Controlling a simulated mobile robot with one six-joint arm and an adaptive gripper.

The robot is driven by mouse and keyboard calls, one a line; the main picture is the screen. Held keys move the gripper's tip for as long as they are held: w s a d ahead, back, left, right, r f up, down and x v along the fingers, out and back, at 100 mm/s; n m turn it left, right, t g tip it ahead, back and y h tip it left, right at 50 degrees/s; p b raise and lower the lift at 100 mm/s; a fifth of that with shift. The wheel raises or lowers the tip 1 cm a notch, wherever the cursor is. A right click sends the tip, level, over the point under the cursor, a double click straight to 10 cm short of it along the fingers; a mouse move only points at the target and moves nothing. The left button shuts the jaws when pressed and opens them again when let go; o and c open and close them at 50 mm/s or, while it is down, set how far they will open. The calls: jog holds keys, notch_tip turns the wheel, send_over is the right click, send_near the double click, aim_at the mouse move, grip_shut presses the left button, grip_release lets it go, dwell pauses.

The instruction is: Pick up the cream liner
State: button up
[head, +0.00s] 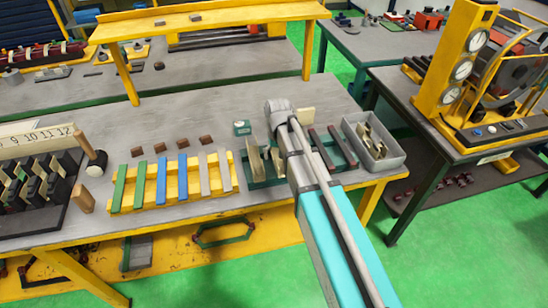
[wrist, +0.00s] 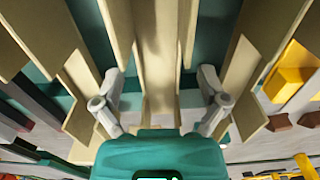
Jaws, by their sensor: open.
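Cream liners (head: 256,160), thin folded strips, stand upright in a green tray (head: 258,184) on the workbench in the head view. My arm crosses in front of the tray and hides part of it and my gripper. In the wrist view my gripper (wrist: 160,76) is open. Its two grey fingers lie on either side of a cream liner (wrist: 165,45) in the middle. Other cream liners (wrist: 245,70) stand close outside the fingers on both sides. Whether the fingers touch any liner cannot be told.
Left of the tray, a yellow rack (head: 190,195) holds green, blue and grey bars. Dark strips (head: 336,150) lie right of my arm. A grey bin (head: 362,153) with cream pieces is farther right. A black fixture (head: 60,205) stands far left. A yellow shelf (head: 215,17) spans the back.

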jog(key=c, duration=0.9)
jog(key=shift+r, duration=0.2)
jog(key=shift+c, duration=0.2)
notch_tip(320, 180, up, 2)
jog(key=shift+r+p, duration=0.1)
jog(key=shift+p, duration=1.15)
jog(key=s+d+r+p, duration=0.2)
jog(key=s+r+p, duration=0.3)
jog(key=s, duration=0.1)
jog(key=s+d+r+p, duration=0.3)
jog(key=s+r+p, duration=0.2)
jog(key=s, duration=0.1)
jog(key=shift+s+d+r, duration=0.2)
jog(key=shift+s+d, duration=0.15)
jog(key=shift+s, duration=0.05)
jog(key=shift+f, duration=0.1)
